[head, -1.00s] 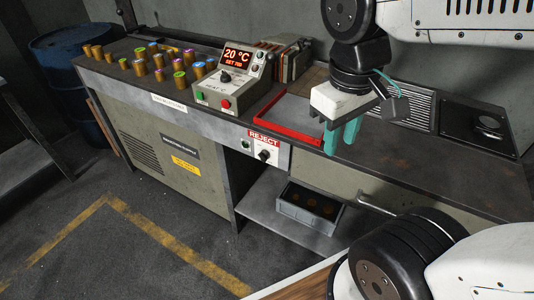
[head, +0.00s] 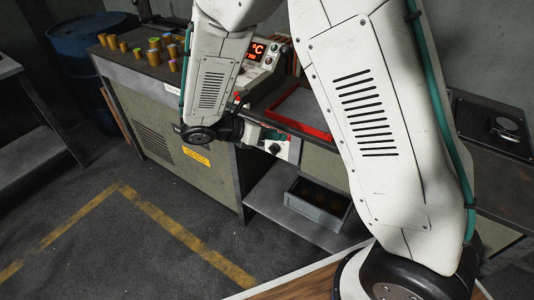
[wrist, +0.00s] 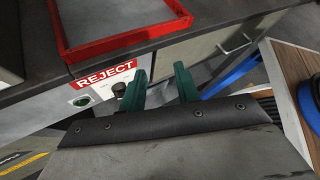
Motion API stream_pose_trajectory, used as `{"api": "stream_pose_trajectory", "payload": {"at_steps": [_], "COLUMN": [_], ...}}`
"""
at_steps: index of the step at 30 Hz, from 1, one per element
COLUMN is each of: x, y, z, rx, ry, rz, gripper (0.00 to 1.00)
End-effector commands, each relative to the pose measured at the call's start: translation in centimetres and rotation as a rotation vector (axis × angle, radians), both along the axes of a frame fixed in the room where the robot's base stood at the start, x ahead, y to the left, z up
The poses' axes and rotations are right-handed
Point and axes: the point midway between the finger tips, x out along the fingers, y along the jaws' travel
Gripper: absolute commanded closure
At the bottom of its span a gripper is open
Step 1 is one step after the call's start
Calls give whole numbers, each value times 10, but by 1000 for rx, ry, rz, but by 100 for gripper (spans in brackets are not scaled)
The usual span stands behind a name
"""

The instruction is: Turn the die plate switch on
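A dark rotary knob (wrist: 119,89) sits on a pale panel on the bench front, under a red REJECT sign (wrist: 107,75) and beside a green indicator (wrist: 82,101). The knob also shows in the head view (head: 275,149). My gripper (wrist: 160,76) is open, its two green fingers apart and empty. In the wrist view its left finger is just right of the knob; I cannot tell whether they touch. A control box with a lit red display (head: 257,50) stands on the bench, partly hidden by my arm. No label naming the die plate is readable.
A red-rimmed tray (wrist: 125,45) lies on the bench top above the panel. A grey bin (head: 318,203) stands on the shelf below. Several coloured-top cylinders (head: 153,56) stand at the bench's left end. The floor in front is clear, with yellow lines.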

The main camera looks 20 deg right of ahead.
Motion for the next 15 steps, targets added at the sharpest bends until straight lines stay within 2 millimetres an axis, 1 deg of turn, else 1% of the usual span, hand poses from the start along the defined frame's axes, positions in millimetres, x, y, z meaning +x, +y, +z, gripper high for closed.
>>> {"api": "stream_pose_trajectory", "payload": {"at_steps": [1,6,10,12,15], "x": [7,25,32,34,36], "y": [11,39,53,58,60], "z": [-20,-71,-98,-107,-114], "rx": [-45,-173,-241,-263,-281], "ry": [64,233,318,344,367], "rz": [77,293,401,436,462], "gripper": [68,68,68,68,68]}}
